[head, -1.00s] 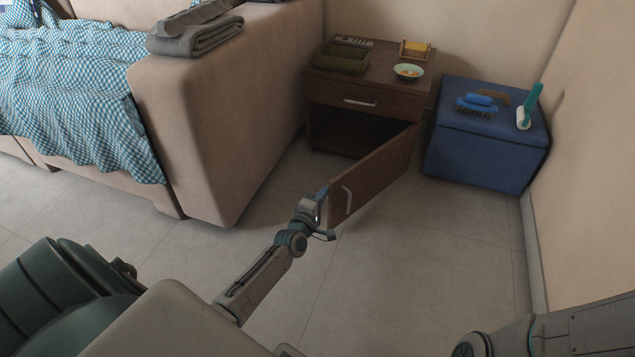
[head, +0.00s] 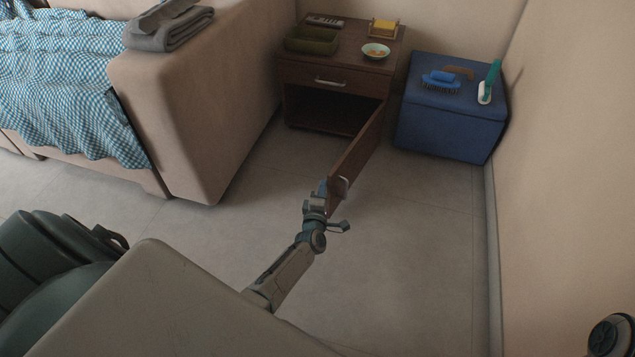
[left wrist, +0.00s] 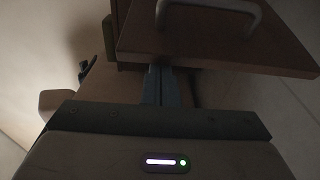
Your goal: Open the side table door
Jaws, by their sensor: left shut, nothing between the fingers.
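The dark brown side table (head: 290,75) stands against the back wall. Its door (head: 357,150) is swung wide open toward me, hinged on the right, and the dark lower compartment (head: 325,110) shows. The door's pale handle (head: 343,184) is near its free edge; it also shows in the left wrist view (left wrist: 258,12). My left gripper (head: 322,190) is shut and empty at the door's free edge, on its inner side; I cannot tell if it touches. In the left wrist view the shut fingers (left wrist: 160,85) reach under the door panel (left wrist: 215,45). My right gripper is out of view.
A drawer with a handle (head: 331,82) is shut above the compartment. A green tray (head: 312,40), a bowl (head: 376,51) and a yellow item (head: 384,27) are on top. A blue storage box (head: 450,125) stands right, a sofa (head: 200,110) left. Floor in front is clear.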

